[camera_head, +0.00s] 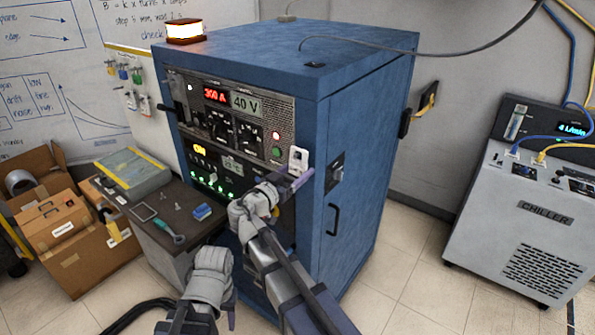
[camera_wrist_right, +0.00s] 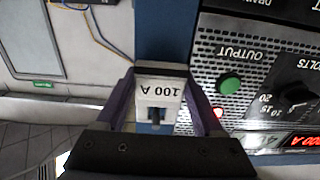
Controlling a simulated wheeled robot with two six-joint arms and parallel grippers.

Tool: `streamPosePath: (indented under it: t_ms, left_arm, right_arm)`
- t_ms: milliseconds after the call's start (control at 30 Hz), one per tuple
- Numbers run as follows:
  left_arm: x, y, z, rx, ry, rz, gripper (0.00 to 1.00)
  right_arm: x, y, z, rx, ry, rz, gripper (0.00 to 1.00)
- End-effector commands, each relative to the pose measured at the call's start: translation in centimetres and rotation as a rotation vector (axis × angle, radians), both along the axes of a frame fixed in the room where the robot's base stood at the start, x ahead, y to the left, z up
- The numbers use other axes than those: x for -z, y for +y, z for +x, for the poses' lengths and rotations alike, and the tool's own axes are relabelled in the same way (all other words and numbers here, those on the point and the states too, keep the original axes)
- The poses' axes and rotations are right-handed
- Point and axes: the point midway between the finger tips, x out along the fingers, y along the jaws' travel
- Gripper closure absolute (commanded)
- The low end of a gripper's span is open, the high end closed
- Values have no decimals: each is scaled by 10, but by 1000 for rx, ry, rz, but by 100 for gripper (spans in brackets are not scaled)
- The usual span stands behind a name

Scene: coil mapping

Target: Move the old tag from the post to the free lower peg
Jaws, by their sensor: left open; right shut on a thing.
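The old tag (camera_head: 298,158) is a white plate at the right front edge of the blue cabinet. In the right wrist view the tag (camera_wrist_right: 158,92) reads "100 A", upside down, with a slot and a small dark post-like part at it. My right gripper (camera_head: 291,183) is shut on the tag, its purple fingers on both sides. Whether the tag is still on the post cannot be told. The peg board (camera_head: 153,132) hangs at the left of the cabinet, with coloured tags above and pale ones lower; the free lower peg is too small to make out. My left gripper (camera_head: 229,308) is open, low in front.
The blue cabinet (camera_head: 350,120) has a front panel of meters and knobs. A side table (camera_head: 165,235) with a screwdriver and a blue block stands left of it. Cardboard boxes (camera_head: 75,245) are at far left, a chiller (camera_head: 530,220) at right. A cable crosses the cabinet top.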

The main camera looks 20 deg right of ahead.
Motion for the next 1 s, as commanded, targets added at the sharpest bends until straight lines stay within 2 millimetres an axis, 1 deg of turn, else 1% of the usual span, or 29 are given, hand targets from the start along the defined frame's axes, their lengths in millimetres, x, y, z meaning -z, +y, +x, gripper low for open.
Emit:
streamPosePath:
  t_ms: [300,567,1000]
  left_arm:
    - [-9,0,0,0,0,0,50]
    - [-9,0,0,0,0,0,50]
    - [-11,0,0,0,0,0,50]
  right_arm:
    - [-9,0,0,0,0,0,66]
    - [-9,1,-1,0,0,0,66]
    - [-11,17,-14,-1,0,0,66]
